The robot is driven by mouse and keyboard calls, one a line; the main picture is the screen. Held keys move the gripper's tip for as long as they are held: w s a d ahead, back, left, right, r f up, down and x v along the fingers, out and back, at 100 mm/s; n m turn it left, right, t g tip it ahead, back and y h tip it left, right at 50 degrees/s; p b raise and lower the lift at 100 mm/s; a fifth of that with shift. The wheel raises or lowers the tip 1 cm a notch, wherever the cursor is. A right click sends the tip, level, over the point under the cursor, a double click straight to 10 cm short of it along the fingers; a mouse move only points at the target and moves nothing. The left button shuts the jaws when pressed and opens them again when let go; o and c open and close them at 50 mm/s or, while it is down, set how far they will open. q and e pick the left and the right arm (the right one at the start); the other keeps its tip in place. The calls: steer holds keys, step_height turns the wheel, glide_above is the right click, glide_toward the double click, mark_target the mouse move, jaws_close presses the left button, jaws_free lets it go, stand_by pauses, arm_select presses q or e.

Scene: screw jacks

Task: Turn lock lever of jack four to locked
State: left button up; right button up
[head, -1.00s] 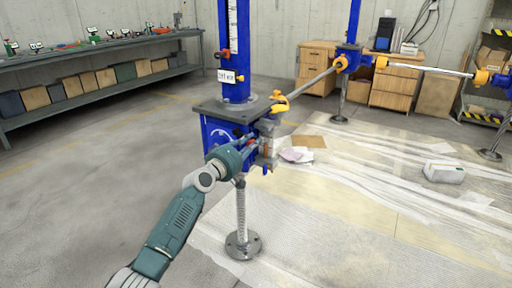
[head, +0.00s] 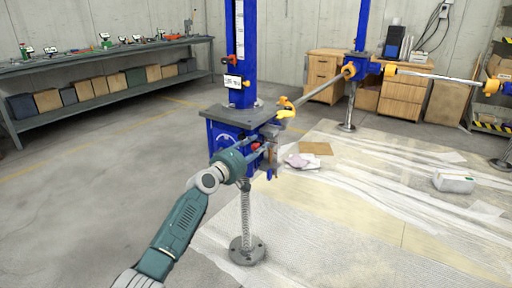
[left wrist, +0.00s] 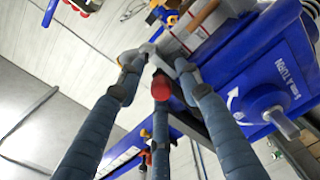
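A blue screw jack (head: 228,135) with a dark top plate stands on a threaded spindle with a round foot, at the centre of the head view. A red ball knob (head: 256,147) shows low on its right side. It also shows in the left wrist view (left wrist: 161,88), where the lever's rod is largely hidden. My left gripper (head: 262,150) reaches in from the left below the top plate. In the left wrist view its long grey-blue fingers (left wrist: 155,62) stand around the red knob, with gaps visible at both sides. The right gripper is out of view.
A blue column with a label (head: 233,81) rises from the jack. A shaft (head: 318,88) with yellow couplings runs right to further blue columns. A workbench (head: 110,55) stands along the left wall. The floor at left is clear.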

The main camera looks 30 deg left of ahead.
arm_select(q)
steer(key=shift+r, duration=0.1)
steer(key=s+a, duration=0.1)
steer(key=s, duration=1.1)
